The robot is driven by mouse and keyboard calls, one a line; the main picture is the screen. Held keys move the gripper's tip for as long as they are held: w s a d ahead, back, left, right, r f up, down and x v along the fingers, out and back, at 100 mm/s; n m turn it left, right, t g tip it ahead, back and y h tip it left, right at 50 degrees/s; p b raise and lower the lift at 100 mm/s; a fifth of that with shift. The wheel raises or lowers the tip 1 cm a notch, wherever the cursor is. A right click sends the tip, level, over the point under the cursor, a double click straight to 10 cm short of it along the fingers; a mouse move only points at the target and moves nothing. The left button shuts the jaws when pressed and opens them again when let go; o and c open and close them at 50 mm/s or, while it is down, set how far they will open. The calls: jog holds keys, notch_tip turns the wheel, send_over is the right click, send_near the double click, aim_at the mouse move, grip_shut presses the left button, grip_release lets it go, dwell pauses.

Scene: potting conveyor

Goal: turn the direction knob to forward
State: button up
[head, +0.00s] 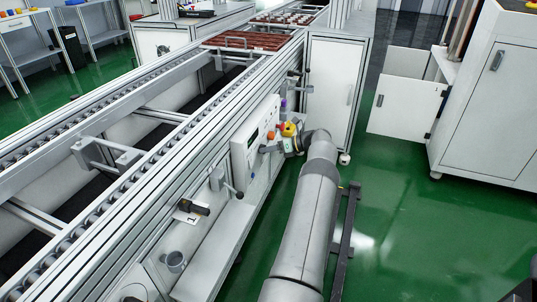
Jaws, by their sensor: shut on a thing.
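A white control box (250,140) with a small dark display is fixed to the side of the conveyor (180,125). My arm reaches up from the bottom of the view, and my gripper (277,147) is against the front of this box. It is shut on a small control there, which I take to be the direction knob. The knob itself is hidden by the gripper, and its pointer and markings cannot be read.
A white cabinet (332,80) stands just beyond the box. Brown trays (247,41) lie on the far rollers.

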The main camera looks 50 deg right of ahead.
jog(key=shift+m+b, duration=0.3)
jog(key=shift+m, duration=0.1)
jog(key=o, duration=1)
